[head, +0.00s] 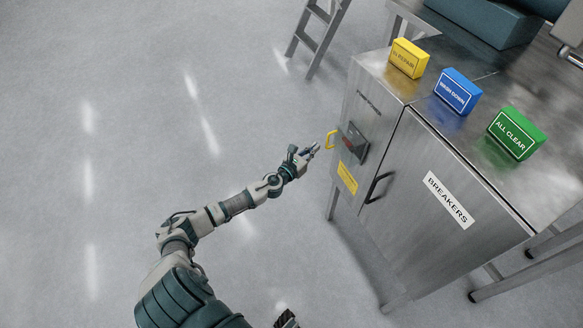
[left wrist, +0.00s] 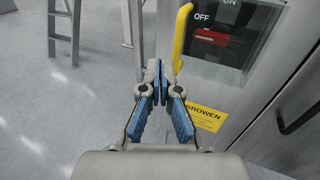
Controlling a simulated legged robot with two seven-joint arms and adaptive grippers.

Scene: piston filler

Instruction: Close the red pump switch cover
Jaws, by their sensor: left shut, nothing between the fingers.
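The pump switch box (head: 353,142) is on the narrow left side of the steel cabinet.
Yellow (head: 408,58), blue (head: 458,92) and green (head: 516,134) sign blocks stand on the cabinet top. A black door handle (head: 376,187) juts from the BREAKERS door. A step ladder (head: 318,35) stands behind. The floor at left is clear. A dark ribbed piece shows at the bottom edge.

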